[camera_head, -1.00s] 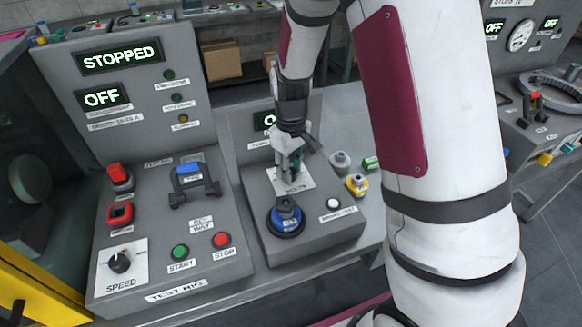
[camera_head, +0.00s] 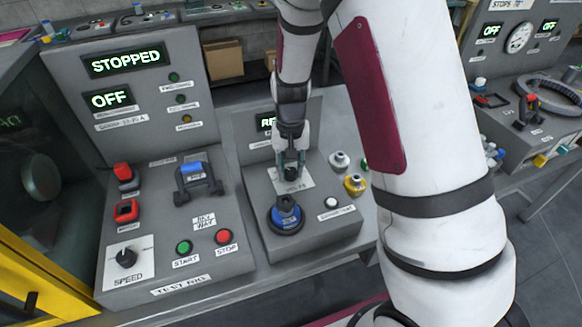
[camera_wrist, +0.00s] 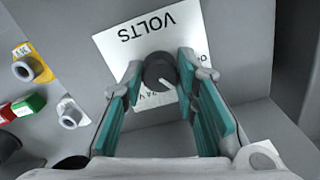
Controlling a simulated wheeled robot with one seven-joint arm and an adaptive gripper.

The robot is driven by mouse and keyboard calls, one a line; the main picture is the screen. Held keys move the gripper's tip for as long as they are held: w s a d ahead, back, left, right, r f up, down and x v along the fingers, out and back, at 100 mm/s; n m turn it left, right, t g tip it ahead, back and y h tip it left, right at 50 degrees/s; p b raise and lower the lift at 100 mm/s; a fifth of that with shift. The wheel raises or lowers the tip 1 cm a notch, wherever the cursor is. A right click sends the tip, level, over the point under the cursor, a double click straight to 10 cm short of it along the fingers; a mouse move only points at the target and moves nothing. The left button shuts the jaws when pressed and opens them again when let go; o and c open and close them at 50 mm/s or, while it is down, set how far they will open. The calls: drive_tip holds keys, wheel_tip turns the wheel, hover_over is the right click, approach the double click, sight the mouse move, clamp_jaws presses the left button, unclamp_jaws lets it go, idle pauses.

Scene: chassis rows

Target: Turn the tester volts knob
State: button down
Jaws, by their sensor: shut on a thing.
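The tester's volts knob (camera_wrist: 160,72) is a dark round knob with a white pointer line, on a white plate marked VOLTS (camera_wrist: 185,30). In the head view it sits on the sloped grey tester panel (camera_head: 335,222). My gripper (camera_head: 291,168) points down at it. In the wrist view its teal-padded fingers stand on both sides of the knob, shut on it. The pointer line runs toward the lower right there.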

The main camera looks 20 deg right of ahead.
sight(291, 170)
drive_tip(key=shift+m, duration=0.3)
drive_tip(key=c, duration=1.2)
unclamp_jaws()
drive_tip(key=shift+c, duration=0.2)
wheel_tip(291, 170, up, 12)
